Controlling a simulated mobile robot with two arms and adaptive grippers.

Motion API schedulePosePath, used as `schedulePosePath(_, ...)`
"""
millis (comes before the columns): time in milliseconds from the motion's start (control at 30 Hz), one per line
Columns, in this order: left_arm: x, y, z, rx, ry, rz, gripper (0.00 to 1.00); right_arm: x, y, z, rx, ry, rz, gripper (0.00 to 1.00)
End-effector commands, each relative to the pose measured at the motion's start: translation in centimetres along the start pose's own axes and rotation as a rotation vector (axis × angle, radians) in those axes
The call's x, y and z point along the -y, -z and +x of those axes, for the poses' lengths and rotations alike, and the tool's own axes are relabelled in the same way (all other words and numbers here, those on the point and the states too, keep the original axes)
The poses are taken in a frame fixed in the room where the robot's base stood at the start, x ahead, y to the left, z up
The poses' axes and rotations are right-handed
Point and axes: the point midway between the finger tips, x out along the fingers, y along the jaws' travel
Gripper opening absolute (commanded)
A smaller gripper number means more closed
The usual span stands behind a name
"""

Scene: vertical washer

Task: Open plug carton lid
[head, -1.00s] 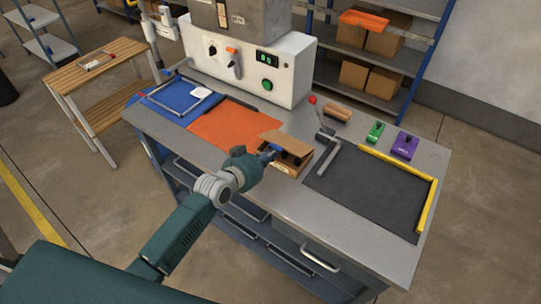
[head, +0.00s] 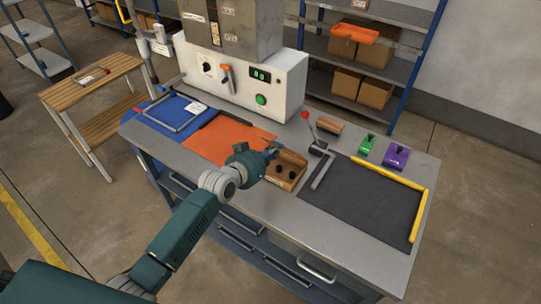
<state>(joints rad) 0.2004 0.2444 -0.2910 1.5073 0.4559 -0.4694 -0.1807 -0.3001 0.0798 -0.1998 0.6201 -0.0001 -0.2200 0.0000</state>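The plug carton (head: 287,171) is a small brown box at the front middle of the grey workbench, between the orange mat and the dark mat. Its top is open, and dark round plugs show inside. The lid (head: 263,137) shows only as a thin brown edge tilted back on the box's left side, partly hidden by my gripper. My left gripper (head: 272,152) is at the carton's upper left edge, by the lid. Its fingers are too small and hidden to tell whether they are open. My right gripper is not in view.
An orange mat (head: 225,137) and a blue tray (head: 168,113) lie to the left. A red-knobbed lever (head: 306,116) stands right of the carton, near a dark mat (head: 360,200) with yellow edging (head: 418,215). A white control panel (head: 285,85) stands behind.

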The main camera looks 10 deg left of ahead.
Motion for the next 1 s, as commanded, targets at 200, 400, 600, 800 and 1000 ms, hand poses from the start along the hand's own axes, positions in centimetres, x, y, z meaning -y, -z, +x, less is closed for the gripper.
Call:
schedulePosePath(200, 0.0, 1.4, 0.9, -0.001, 0.0, 0.001, 0.0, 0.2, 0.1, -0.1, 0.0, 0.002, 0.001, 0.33)
schedulePosePath(400, 0.0, 2.5, 1.7, -0.001, 0.0, 0.002, 0.0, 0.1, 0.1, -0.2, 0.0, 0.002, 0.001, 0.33)
schedulePosePath(600, 0.0, 3.2, 2.2, 0.0, 0.0, 0.001, 0.0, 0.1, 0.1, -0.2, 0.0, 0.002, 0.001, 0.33)
schedulePosePath(800, 0.0, 3.4, 2.8, -0.001, 0.0, 0.001, 0.0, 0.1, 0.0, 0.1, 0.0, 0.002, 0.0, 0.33)
schedulePosePath(1000, 0.0, 4.1, 4.0, -0.002, 0.0, 0.0, 0.0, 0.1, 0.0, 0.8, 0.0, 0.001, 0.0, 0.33)
